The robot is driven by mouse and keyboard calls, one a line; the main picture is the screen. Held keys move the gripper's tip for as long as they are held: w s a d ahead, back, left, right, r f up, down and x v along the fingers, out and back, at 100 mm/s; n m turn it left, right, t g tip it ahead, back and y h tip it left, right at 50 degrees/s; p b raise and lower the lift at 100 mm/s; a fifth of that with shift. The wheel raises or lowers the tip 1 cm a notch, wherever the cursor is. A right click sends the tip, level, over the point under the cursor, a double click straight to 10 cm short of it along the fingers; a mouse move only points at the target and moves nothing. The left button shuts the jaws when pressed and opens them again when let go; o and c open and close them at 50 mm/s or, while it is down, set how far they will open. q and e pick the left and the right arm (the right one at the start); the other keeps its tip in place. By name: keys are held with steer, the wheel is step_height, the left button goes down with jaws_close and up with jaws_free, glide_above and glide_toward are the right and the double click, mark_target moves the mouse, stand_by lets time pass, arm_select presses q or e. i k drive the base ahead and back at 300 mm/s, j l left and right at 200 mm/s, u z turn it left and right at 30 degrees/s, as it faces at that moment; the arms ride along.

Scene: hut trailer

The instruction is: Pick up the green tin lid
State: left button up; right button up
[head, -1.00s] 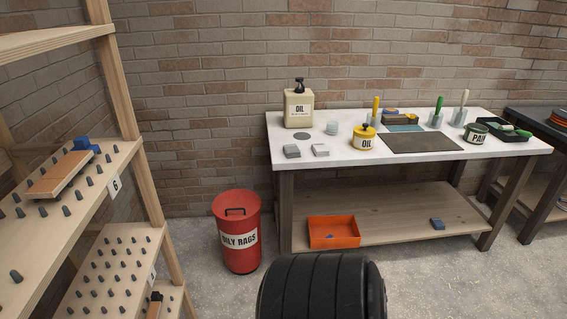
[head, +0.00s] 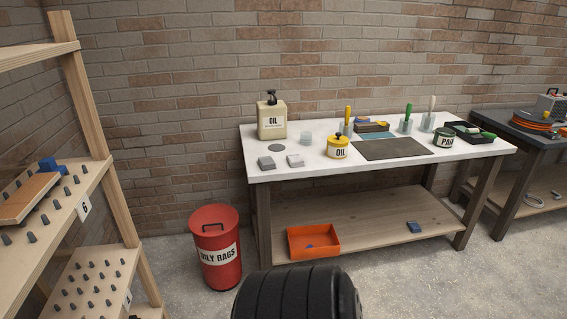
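A small dark green tin (head: 444,140) with a white label reading "PAI" stands upright near the right end of the white-topped workbench (head: 320,165). Its top looks dark green, but at this size I cannot tell whether a separate lid sits on it. No loose green lid shows clearly elsewhere.
A yellow oil tin (head: 338,151), an oil bottle (head: 271,122), a dark mat (head: 392,149) and a black tray (head: 467,133) are on the bench. Shelving (head: 100,170) is left.

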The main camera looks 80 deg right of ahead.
mark_target(444, 137)
steer(key=z, duration=3.7)
steer(key=i+j, duration=0.1)
steer(key=i, duration=0.4)
steer(key=i+j, duration=0.15)
steer(key=i, duration=0.4)
steer(key=i+j+z, duration=0.1)
steer(key=i, duration=0.4)
steer(key=i+j, duration=0.2)
steer(key=i, duration=0.35)
steer(key=l+z, duration=0.1)
steer(key=i+l, duration=0.05)
